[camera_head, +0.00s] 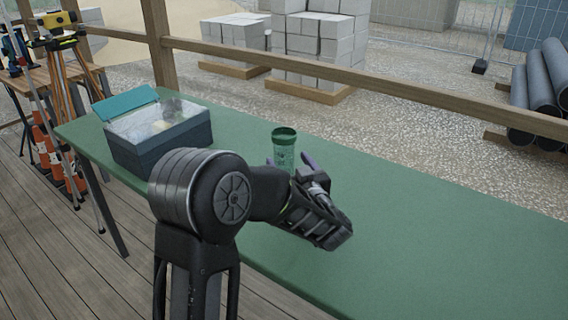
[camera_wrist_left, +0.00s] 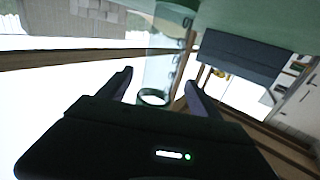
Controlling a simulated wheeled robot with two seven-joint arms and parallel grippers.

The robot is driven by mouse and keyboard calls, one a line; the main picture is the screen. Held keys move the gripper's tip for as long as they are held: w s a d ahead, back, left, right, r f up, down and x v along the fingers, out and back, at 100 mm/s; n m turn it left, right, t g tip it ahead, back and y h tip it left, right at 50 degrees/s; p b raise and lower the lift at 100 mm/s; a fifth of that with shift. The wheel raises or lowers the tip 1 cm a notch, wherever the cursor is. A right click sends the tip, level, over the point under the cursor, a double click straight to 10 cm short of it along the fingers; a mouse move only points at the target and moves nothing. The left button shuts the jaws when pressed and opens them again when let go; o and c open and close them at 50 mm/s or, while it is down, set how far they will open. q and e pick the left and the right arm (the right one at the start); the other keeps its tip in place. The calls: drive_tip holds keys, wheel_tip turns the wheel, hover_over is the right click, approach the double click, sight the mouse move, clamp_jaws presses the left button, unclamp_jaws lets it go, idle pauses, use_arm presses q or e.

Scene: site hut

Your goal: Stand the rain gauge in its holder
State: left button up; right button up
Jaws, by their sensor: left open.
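The rain gauge (camera_head: 284,146) is a clear green-tinted tube with a dark green rim. It stands upright near the far edge of the green table, its lower part hidden behind my left gripper. My left gripper (camera_head: 290,162) is open, with a purple-tipped finger on each side of the tube. In the left wrist view the tube's green-rimmed mouth (camera_wrist_left: 153,97) lies between the two open fingers, and I see no finger pressed on it. I cannot make out the holder or tell whether the gauge stands in one. My right gripper is not in view.
A blue-grey box (camera_head: 162,147) with a clear top and teal lid stands at the table's left end. The green table (camera_head: 420,225) is bare on the right. A wooden rail (camera_head: 370,85) runs behind it. A tripod instrument (camera_head: 55,22) and orange cones stand at far left.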

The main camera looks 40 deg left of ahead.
use_arm(q)
drive_tip(key=shift+x, duration=2.6)
drive_tip(key=c, duration=1.6)
drive_tip(key=shift+r, duration=0.15)
wheel_tip(320, 180, up, 10)
drive_tip(key=p, duration=0.1)
drive_tip(key=shift+p, duration=0.35)
